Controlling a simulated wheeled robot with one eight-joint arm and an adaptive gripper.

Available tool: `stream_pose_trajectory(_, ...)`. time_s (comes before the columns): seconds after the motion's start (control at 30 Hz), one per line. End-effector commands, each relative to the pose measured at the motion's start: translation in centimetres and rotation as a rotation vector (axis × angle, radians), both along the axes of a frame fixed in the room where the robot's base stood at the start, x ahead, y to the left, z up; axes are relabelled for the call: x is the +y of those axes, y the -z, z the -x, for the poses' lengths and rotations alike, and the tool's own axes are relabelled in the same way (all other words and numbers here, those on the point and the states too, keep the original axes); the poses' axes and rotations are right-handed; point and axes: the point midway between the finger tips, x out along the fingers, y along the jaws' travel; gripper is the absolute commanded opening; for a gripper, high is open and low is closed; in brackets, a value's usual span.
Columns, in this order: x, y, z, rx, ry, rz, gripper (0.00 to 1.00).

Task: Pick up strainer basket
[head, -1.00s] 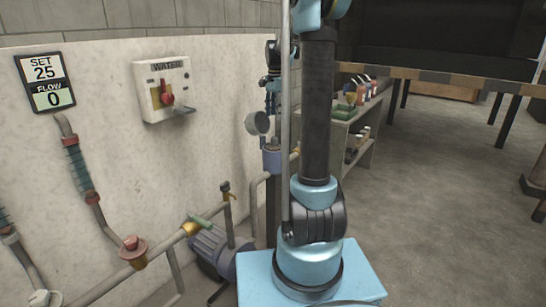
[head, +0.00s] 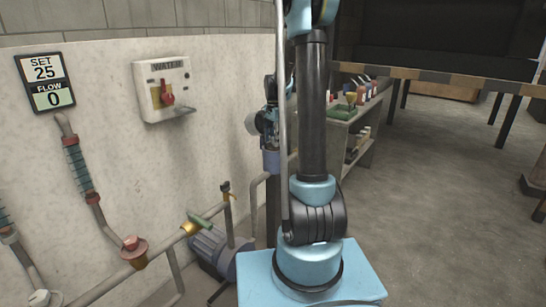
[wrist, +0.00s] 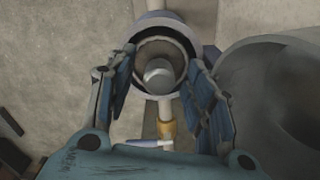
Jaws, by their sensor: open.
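In the wrist view, a round pale-rimmed housing (wrist: 186,30) stands open, seen from above. Inside it sits a dark round insert that looks like the strainer basket (wrist: 170,52), with a rounded grey piece (wrist: 158,72) at its middle. My gripper (wrist: 160,60) is open, with one blue finger on each side of the housing mouth and nothing visibly held. I cannot tell whether the fingers touch the rim. In the head view, my gripper (head: 268,122) is just above the lavender housing (head: 271,160), partly hidden behind my arm. The basket is hidden there.
A large grey round body (wrist: 275,85) is close on the right in the wrist view. A yellow-collared pipe (wrist: 166,130) runs below the housing. The wall (head: 210,90) and a pump (head: 212,243) are near.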

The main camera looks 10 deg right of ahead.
Motion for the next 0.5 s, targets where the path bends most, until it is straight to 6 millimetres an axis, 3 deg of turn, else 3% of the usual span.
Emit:
stream_pose_trajectory(0.13, -0.03, 1.28, -0.03, 0.0, 0.0, 0.0, 0.49)
stream_pose_trajectory(0.4, -0.03, 1.52, 0.02, 0.0, 0.0, 0.0, 0.49)
stream_pose_trajectory(0.5, -0.03, 1.51, 0.02, 0.0, 0.0, 0.0, 0.29)
